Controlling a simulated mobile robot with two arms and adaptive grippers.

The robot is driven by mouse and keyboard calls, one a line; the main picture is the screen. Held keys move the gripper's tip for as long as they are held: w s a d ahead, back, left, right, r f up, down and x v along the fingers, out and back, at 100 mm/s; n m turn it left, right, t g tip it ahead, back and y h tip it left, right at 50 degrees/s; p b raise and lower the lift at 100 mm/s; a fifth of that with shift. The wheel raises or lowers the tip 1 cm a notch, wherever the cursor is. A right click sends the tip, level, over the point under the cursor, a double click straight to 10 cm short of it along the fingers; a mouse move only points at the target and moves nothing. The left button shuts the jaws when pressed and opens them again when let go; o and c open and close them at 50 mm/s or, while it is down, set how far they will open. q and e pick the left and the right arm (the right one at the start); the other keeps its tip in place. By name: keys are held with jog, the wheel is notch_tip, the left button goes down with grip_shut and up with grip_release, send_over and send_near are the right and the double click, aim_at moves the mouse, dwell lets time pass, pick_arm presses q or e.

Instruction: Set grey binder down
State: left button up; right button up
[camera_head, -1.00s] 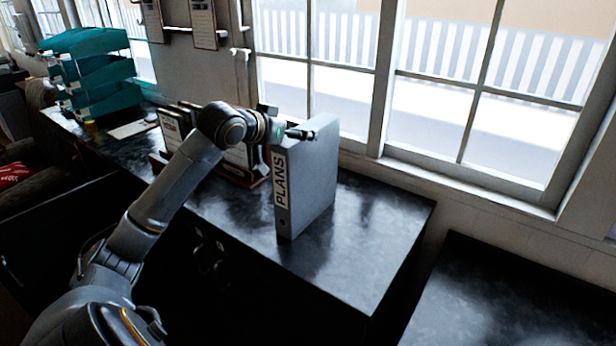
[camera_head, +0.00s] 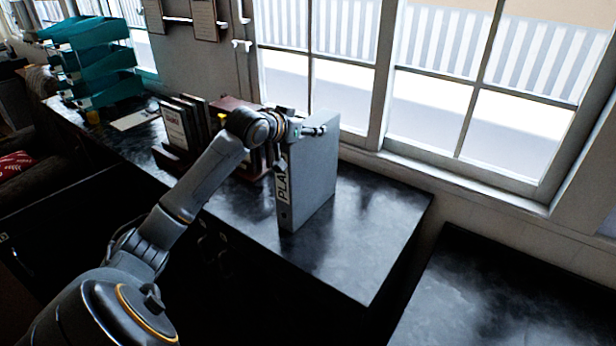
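The grey binder (camera_head: 312,185) stands upright on the dark countertop (camera_head: 368,240), with its labelled spine facing me. Part of the "PLANS" label is covered by my gripper. My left gripper (camera_head: 302,143) is at the upper part of the binder, in front of its spine and near its top edge. One dark finger reaches across the broad side and another part hangs over the label. Whether the fingers press on the binder cannot be made out. My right gripper is not in view.
A row of books (camera_head: 185,125) in a holder stands left of the binder. Teal stacked trays (camera_head: 95,65) are at the far left. A window (camera_head: 450,90) is behind. Bare countertop lies right of the binder, then a gap before a second dark counter (camera_head: 480,290).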

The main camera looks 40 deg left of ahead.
pick_arm(q)
grip_shut()
jog(key=shift+w, duration=0.1)
jog(key=shift+r, duration=0.1)
